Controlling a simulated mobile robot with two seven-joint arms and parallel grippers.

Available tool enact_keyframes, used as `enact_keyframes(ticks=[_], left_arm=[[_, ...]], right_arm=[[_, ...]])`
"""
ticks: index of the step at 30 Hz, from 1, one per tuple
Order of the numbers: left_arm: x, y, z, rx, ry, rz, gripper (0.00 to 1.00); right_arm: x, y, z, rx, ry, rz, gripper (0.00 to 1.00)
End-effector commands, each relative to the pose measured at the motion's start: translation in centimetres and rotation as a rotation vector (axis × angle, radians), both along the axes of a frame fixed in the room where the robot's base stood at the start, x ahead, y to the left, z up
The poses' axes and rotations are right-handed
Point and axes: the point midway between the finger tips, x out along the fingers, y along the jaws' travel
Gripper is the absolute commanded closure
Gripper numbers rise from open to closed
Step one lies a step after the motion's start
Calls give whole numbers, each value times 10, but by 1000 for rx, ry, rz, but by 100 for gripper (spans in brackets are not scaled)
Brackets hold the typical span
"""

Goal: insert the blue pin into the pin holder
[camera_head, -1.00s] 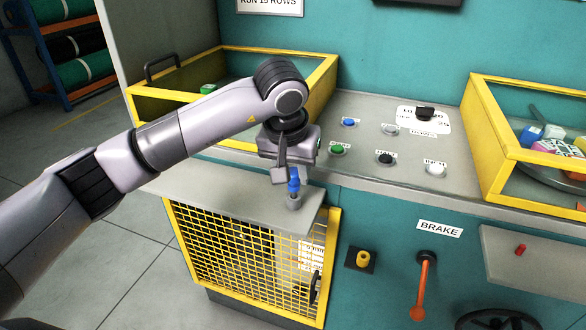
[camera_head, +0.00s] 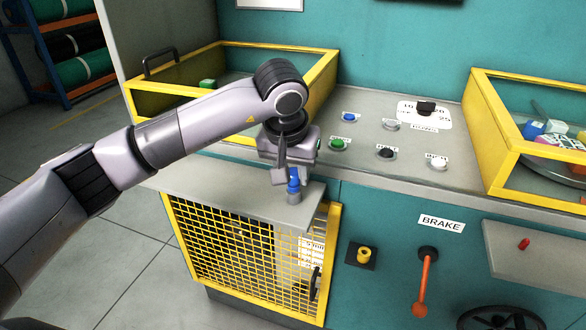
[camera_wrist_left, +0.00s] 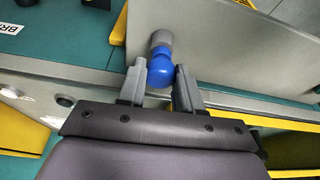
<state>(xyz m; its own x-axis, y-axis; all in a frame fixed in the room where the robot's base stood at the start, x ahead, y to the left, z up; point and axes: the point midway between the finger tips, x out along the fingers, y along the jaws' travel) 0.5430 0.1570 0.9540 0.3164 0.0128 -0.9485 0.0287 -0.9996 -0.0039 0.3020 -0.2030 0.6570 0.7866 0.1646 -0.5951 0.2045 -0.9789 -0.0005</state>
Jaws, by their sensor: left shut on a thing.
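The blue pin (camera_head: 294,183) stands upright at the front edge of a small grey shelf. It also shows in the left wrist view (camera_wrist_left: 161,71), between the two fingers. The pin holder (camera_head: 294,198) is a short grey cylinder on the shelf, directly below the pin; in the left wrist view it is partly behind the pin (camera_wrist_left: 161,38). My left gripper (camera_head: 290,180) is shut on the blue pin from above. The pin's lower end meets the holder's top in view; how deep it sits is hidden. My right gripper is not in view.
The grey shelf (camera_head: 235,203) sits above a yellow mesh guard (camera_head: 245,260). A yellow-framed bin (camera_head: 325,72) stands behind the arm. A panel with several buttons (camera_head: 385,152) lies right of the gripper. An orange brake lever (camera_head: 424,283) hangs below.

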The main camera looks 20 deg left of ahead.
Motion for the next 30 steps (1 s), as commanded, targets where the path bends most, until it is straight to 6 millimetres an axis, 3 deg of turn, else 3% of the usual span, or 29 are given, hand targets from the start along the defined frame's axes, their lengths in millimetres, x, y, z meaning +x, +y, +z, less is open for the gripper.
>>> enact_keyframes(ticks=[11,12,14,15,26,30], left_arm=[[0,0,-4,0,0,0,100],[0,0,-4,0,0,0,59],[0,0,-5,0,1,0,40],[0,0,-5,0,1,0,36],[0,0,-4,0,1,0,36],[-5,0,16,0,-5,-1,36]], right_arm=[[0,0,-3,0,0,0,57],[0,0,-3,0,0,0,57],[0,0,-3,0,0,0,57],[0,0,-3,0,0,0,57],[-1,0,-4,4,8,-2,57],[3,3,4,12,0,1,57]])
